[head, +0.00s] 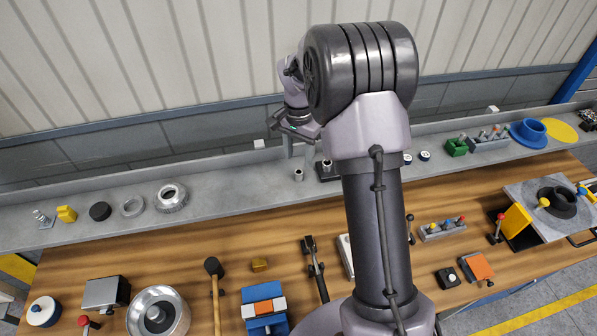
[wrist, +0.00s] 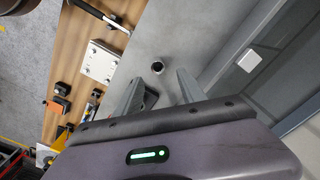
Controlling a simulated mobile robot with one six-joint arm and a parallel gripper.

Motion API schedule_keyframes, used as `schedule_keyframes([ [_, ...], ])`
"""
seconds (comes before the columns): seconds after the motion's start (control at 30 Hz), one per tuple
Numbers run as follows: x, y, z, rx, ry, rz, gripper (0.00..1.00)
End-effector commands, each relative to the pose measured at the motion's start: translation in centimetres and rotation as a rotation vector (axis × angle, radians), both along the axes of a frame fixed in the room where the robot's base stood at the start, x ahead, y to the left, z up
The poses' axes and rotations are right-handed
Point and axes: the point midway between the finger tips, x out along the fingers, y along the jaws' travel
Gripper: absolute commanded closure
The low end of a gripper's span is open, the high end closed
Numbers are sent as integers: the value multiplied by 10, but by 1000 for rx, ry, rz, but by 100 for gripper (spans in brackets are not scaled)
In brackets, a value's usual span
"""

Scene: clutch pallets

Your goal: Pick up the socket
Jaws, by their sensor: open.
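The socket (head: 298,175) is a small grey metal cylinder standing upright on the grey back shelf. In the wrist view the socket (wrist: 157,67) shows its dark round opening, close to the fingertips and roughly centred between them. My gripper (head: 300,157) is above the shelf near the socket, and in the wrist view my gripper (wrist: 159,76) is open with nothing held. I cannot tell the exact height of the fingertips over the socket.
A black block (head: 327,173) with a metal piece on it stands just right of the socket; it shows partly between the fingers (wrist: 150,98). A white block (head: 259,143) sits by the wall. The shelf left of the socket is clear up to a metal ring (head: 172,205).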

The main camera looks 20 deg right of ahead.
Motion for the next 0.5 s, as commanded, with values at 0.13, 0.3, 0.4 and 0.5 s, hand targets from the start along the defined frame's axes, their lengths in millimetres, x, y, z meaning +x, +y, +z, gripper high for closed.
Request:
schedule_keyframes([
  [0.13,-1,0,-17,0,0,1,53],
  [0.3,-5,2,-49,1,3,2,53],
  [0.4,-4,2,-64,0,0,1,53],
  [0.5,-4,2,-68,0,-1,0,53],
])
